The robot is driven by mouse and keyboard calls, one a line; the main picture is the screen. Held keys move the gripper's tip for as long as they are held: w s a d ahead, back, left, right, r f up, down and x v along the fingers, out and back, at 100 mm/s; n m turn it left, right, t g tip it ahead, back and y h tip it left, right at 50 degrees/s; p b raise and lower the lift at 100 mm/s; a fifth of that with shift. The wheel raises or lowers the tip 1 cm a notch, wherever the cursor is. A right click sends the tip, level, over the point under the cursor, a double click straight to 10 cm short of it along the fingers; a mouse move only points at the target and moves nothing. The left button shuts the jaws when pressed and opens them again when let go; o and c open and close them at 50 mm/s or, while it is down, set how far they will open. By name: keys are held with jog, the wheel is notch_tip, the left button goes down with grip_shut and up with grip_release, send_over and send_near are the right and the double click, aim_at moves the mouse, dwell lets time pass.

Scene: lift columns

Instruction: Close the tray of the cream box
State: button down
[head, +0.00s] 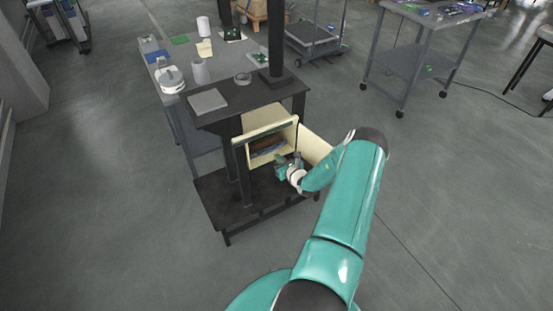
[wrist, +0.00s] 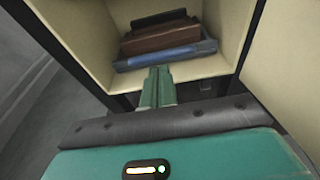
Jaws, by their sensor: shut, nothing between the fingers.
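The cream box (head: 268,117) sits under the dark tabletop in the head view, its front open toward me. In the wrist view its cream left wall (wrist: 80,38) and floor show, with several stacked books or flat items (wrist: 165,42) inside. A cream panel (head: 316,147) stands out from the box's right side and fills the right of the wrist view (wrist: 288,65). I cannot tell whether it is the tray's front or a door. My gripper (head: 284,161) is shut and empty at the box's front opening. Its fingertips (wrist: 158,72) appear close to the lower front edge; contact is unclear.
A dark stand (head: 230,207) with posts and a lower shelf surrounds the box. A grey pad (head: 207,101) lies on its top. A grey table with a white kettle-like item (head: 170,79) stands behind left.

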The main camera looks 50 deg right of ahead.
jog(key=v, duration=1)
jog(key=shift+s+r, duration=0.2)
